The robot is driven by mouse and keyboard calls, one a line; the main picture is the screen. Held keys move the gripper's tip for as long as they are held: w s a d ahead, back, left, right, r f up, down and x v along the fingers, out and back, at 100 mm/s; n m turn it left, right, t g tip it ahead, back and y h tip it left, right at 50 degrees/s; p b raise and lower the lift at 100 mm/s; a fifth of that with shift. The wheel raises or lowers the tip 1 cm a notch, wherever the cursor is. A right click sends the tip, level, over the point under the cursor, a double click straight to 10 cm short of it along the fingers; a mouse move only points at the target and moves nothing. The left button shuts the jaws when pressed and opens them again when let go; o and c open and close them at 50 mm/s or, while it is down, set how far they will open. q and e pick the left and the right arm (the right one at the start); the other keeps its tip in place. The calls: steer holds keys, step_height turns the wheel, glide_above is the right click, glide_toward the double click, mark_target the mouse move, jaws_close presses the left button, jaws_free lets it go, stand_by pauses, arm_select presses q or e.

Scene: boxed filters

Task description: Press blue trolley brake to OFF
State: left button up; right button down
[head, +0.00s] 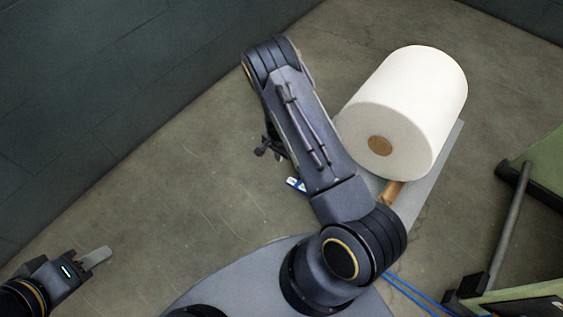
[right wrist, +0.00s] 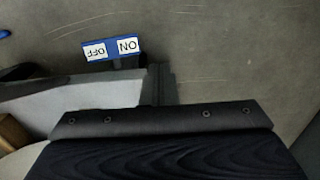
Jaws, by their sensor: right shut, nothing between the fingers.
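The blue brake pedal (right wrist: 113,48) shows in the right wrist view with white ON and OFF labels, upside down there; OFF is on the left and ON on the right. In the head view a small part of the brake (head: 296,184) shows beside my right arm. The grey trolley (head: 449,150) lies under a big white roll; its edge also shows in the right wrist view (right wrist: 75,102). My right gripper (head: 266,150) is shut and empty, partly hidden by my arm, beyond the brake. My left gripper (head: 97,257) is far left, away from the trolley; its finger gap is unclear.
The white roll (head: 405,105) with a brown core rests on the trolley. A green frame with a grey bar (head: 510,225) stands at the right. Blue lines (head: 415,292) run across the floor at the bottom. Dark walls close the back; the floor at left is clear.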

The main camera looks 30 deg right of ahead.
steer(key=shift+w+r, duration=0.25)
steer(key=shift+r, duration=0.85)
steer(key=shift+a+r, duration=0.1)
